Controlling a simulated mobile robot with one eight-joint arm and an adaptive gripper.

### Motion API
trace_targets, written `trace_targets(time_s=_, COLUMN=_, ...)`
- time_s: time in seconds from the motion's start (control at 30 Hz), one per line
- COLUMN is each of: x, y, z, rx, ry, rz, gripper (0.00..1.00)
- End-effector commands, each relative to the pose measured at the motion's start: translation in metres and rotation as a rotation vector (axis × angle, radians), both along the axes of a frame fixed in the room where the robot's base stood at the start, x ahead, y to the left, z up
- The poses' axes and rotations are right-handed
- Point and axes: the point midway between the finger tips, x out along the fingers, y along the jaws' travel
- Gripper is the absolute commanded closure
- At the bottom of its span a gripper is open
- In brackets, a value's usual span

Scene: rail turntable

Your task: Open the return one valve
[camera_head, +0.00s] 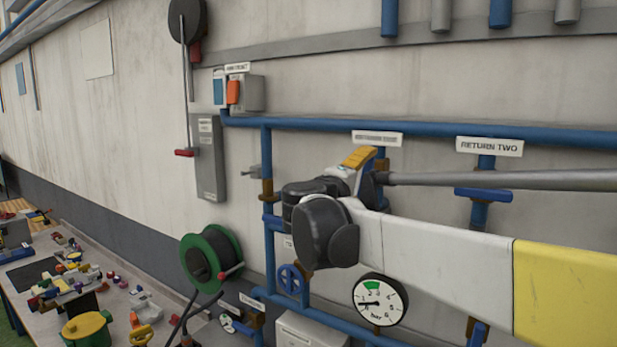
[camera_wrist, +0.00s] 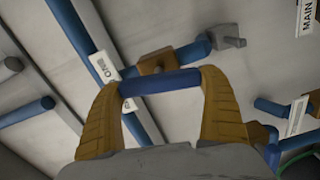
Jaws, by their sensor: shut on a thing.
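The return one sign (camera_head: 377,138) is on the blue pipe, its text hard to read in the head view; part of it, reading "ONE" (camera_wrist: 104,66), shows in the wrist view. Beside it is the blue valve handle (camera_wrist: 160,82), in front of a brown valve body (camera_wrist: 154,62). My gripper (camera_wrist: 160,92) has its two yellow-brown fingers at the handle's ends and is shut on it. The handle lies roughly along the short blue pipe (camera_wrist: 192,53) behind it. In the head view my gripper (camera_head: 359,157) and arm hide the valve.
The return two sign (camera_head: 489,147) and its blue handle (camera_head: 483,193), set across its pipe, are to the right. A pressure gauge (camera_head: 380,300), blue handwheel (camera_head: 291,280) and green reel (camera_head: 211,258) are below. A cluttered table (camera_head: 100,325) stands at lower left.

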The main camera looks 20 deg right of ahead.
Motion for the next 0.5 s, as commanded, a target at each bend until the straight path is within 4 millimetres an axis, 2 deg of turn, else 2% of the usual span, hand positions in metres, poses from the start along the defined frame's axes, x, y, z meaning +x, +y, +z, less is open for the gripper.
trace_targets(time_s=0.1, x=-0.0003, y=0.0002, z=-0.0012, rx=0.003, ry=0.000, rz=0.000, gripper=0.40)
trace_targets(time_s=0.13, x=-0.0003, y=0.0002, z=-0.0012, rx=0.003, ry=0.000, rz=0.000, gripper=0.07)
trace_targets(time_s=0.17, x=-0.0003, y=0.0002, z=-0.0011, rx=0.003, ry=0.000, rz=0.000, gripper=0.00)
trace_targets(time_s=0.5, x=-0.0038, y=0.0059, z=-0.0004, rx=0.002, ry=-0.001, rz=0.001, gripper=0.00)
